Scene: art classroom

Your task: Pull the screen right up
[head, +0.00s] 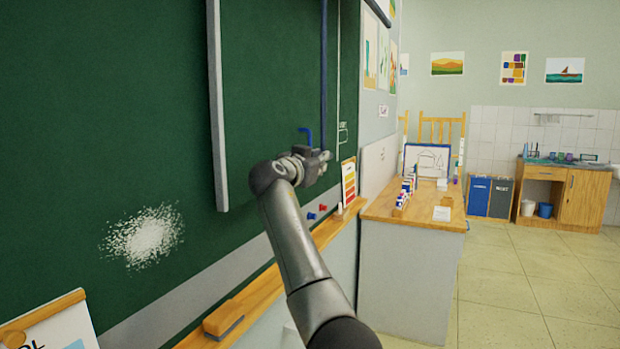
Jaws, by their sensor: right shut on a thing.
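My right gripper (316,163) is in front of the green chalkboard, near the board's right end. It is shut at the lower end of a blue vertical rod (323,70), which runs up out of the picture. A short bent blue piece (306,134) shows just above the gripper. The fingers hide the exact grip. I cannot make out a screen surface for certain. A grey vertical bar (216,110) hangs before the chalkboard, left of the rod. My left gripper is not in view.
The chalkboard (100,110) bears a white chalk smudge (146,236). A wooden ledge (250,304) with an eraser (222,319) runs below it. A counter (420,207) with small items stands to the right. The tiled floor beyond is clear.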

